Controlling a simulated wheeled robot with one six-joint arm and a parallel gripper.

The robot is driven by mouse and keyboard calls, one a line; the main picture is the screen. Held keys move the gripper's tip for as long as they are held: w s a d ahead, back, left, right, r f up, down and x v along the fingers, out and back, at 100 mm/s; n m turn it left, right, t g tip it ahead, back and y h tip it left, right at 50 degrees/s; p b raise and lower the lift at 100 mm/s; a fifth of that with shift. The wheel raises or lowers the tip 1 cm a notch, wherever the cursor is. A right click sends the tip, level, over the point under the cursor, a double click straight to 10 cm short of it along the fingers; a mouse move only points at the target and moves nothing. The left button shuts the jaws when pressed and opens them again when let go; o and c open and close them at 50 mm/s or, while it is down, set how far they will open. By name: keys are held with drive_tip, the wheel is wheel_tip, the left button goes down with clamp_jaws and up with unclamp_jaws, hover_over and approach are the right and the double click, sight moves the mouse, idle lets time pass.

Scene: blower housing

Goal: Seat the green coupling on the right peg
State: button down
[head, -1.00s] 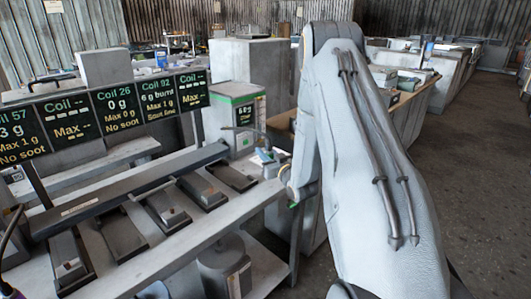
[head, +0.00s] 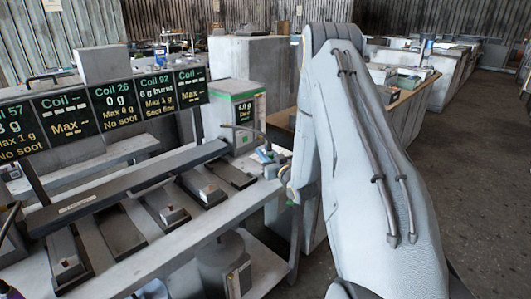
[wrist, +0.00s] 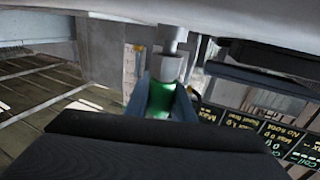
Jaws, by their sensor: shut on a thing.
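In the wrist view the green coupling (wrist: 165,103) is held between the two blue-grey jaws of my gripper (wrist: 167,98). Directly above it in the picture is a grey metal cylinder (wrist: 168,68), with a narrower shiny metal peg-like part (wrist: 173,38) rising to a pale surface. I cannot tell whether the coupling touches this metal or is around it, nor whether this is the right peg. In the head view my arm covers much of the right, and the coupling and jaws cannot be made out there.
A bench (head: 215,222) with several dark pads stands left of my arm, under a row of dark screens (head: 121,103). A green-topped white box (head: 236,110) stands at its far end. Open floor (head: 455,170) lies to the right. A broad pale surface (wrist: 230,18) crosses the wrist view's top.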

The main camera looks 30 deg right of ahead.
drive_tip(key=shift+f+b, duration=0.35)
drive_tip(key=shift+f, duration=0.25)
drive_tip(key=c, duration=1.4)
unclamp_jaws()
drive_tip(key=shift+c, duration=0.2)
drive_tip(key=shift+s, duration=0.1)
drive_tip(key=s+b, duration=0.2)
drive_tip(key=s, duration=0.5)
drive_tip(key=shift+s+d, duration=0.1)
drive_tip(key=shift+s, duration=0.2)
